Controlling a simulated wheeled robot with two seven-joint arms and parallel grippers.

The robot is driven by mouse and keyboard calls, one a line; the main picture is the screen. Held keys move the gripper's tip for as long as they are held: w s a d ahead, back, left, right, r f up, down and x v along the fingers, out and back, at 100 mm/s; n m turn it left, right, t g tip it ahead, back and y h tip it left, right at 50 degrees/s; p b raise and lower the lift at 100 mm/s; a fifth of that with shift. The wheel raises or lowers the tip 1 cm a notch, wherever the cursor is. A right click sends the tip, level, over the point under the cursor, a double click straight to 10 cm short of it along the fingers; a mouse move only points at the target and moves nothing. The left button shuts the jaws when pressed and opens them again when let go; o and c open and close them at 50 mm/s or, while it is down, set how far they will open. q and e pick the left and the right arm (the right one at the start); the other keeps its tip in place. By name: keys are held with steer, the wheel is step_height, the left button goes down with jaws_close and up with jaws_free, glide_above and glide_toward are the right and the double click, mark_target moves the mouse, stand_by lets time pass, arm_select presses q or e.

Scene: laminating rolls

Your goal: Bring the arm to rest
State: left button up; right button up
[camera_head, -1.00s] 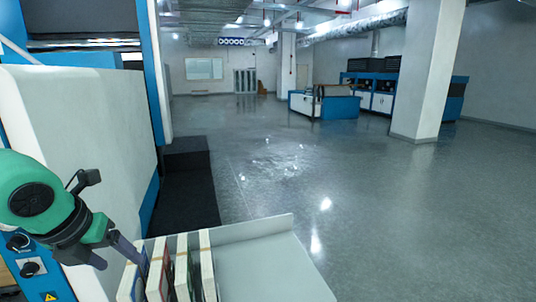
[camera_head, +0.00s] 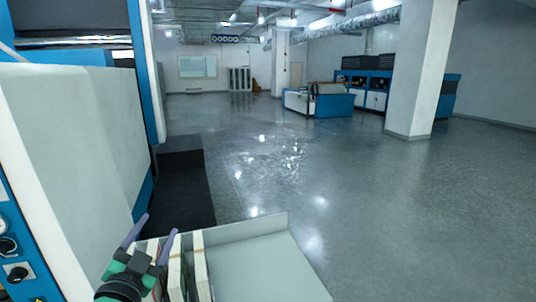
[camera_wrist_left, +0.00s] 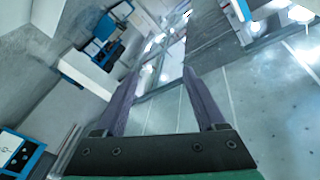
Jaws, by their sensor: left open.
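My left gripper (camera_head: 161,224) is at the lower left of the head view, its two purple fingers spread and pointing up and away. It is empty; in the left wrist view (camera_wrist_left: 160,75) nothing lies between the fingers. It shows in front of the left part of a row of upright pale-edged slabs (camera_head: 201,265) in a light grey tray (camera_head: 265,262). The gripper and wrist hide part of the slabs. I cannot tell the gap between them. My right gripper is not in view.
A large white and blue machine (camera_head: 60,160) stands close on the left, with a dark mat or step (camera_head: 183,190) beside it. The right part of the tray is bare. Open shiny floor (camera_head: 330,185) lies beyond, with a white pillar (camera_head: 420,70) and blue-white machines (camera_head: 325,103) farther back.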

arm_select(q)
steer(key=s+a+f+n+g, duration=0.1)
steer(key=s+f+n+g, duration=0.15)
steer(key=f, duration=0.45)
steer(key=s+a+f+n+g+y, duration=0.1)
steer(key=s+f+g, duration=0.2)
steer(key=f, duration=0.3)
steer(key=s+a+f+n+g, duration=0.1)
steer(key=s+f+g, duration=0.15)
steer(key=f, duration=0.45)
steer(key=s+d+f+g+h, duration=0.2)
steer(key=s+d+f+g, duration=0.2)
steer(key=s+f+g, duration=0.6)
steer(key=s+f+t+b, duration=0.1)
steer(key=s+f+b, duration=0.15)
steer(key=f, duration=1.05)
steer(key=s+f+b, duration=0.1)
steer(key=s+f, duration=0.2)
steer(key=f, duration=1)
steer(key=s+a+f+g+b, duration=0.1)
steer(key=s+a+f, duration=0.2)
steer(key=s+f, duration=1.3)
steer(key=shift+y+b, duration=0.3)
